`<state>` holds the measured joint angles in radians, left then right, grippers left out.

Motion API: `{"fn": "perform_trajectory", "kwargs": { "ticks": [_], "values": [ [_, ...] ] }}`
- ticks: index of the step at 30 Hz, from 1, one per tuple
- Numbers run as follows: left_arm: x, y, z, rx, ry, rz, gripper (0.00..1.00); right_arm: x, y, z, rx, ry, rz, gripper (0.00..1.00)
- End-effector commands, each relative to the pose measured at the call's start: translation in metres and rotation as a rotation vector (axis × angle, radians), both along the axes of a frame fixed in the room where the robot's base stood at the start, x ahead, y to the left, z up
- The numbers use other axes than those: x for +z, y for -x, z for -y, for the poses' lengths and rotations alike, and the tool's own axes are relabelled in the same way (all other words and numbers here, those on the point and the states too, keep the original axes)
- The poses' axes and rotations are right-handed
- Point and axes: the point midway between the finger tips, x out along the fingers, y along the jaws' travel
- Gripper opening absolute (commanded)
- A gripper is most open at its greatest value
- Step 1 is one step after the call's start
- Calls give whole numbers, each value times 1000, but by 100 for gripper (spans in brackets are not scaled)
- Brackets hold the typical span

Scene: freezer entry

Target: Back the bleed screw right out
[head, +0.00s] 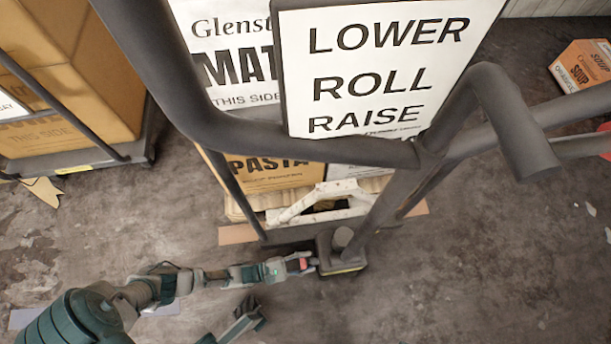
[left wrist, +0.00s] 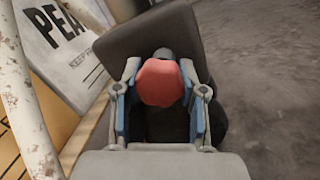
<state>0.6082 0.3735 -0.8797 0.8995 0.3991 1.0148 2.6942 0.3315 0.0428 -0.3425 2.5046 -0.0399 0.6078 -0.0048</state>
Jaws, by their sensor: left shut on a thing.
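The bleed screw (left wrist: 160,82) shows as a red faceted head between the fingers in the left wrist view. It sits on a short dark stem against a dark grey housing (left wrist: 160,35). In the head view the red screw head (head: 304,264) is a small spot at the low pump block (head: 342,254) at the foot of the handle. My left gripper (head: 306,263) is shut on the screw head, a blue-padded finger on each side (left wrist: 160,98). How far the thread is out is hidden. My right gripper (head: 252,312) hangs low and empty-looking nearer me, its fingers unclear.
A thick dark handle frame (head: 235,130) with a LOWER, ROLL, RAISE sign (head: 385,60) rises over the block. Behind stand loaded boxes (head: 265,175) and a pale chipped frame (head: 320,203). A stacked cart (head: 70,85) is at left, a soup carton (head: 582,68) far right. Floor at right is mostly clear.

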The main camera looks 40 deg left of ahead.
Motion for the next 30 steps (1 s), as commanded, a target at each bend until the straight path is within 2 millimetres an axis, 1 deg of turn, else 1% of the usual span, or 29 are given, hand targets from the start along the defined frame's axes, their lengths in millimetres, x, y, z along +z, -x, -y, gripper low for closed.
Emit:
{"fn": "perform_trajectory", "kwargs": {
  "ticks": [1,2,3,4,5,13,17,20,27,30],
  "values": [
    [-4,4,3,-6,-3,-11,6,-1,0,0,0,0,-1,40],
    [-4,4,3,-6,-4,-12,48,-1,0,0,0,0,-1,40],
    [-4,4,3,-5,-3,-10,58,-1,0,0,0,0,-1,40],
    [-4,4,2,-5,-3,-10,66,-1,0,0,0,0,-1,40],
    [-4,4,2,-5,-3,-9,68,-1,0,0,0,0,-1,40],
    [-1,2,0,-2,-1,-2,68,0,-1,0,1,3,0,40],
    [-2,9,-5,-1,-2,-3,68,1,3,0,0,3,3,40],
    [-5,23,-14,-1,-3,-6,68,1,3,0,0,2,4,40],
    [-11,69,-44,-3,-3,-7,68,2,3,0,1,1,3,40],
    [-13,84,-54,-3,-3,-8,68,2,3,0,1,1,3,40]
  ]
}}
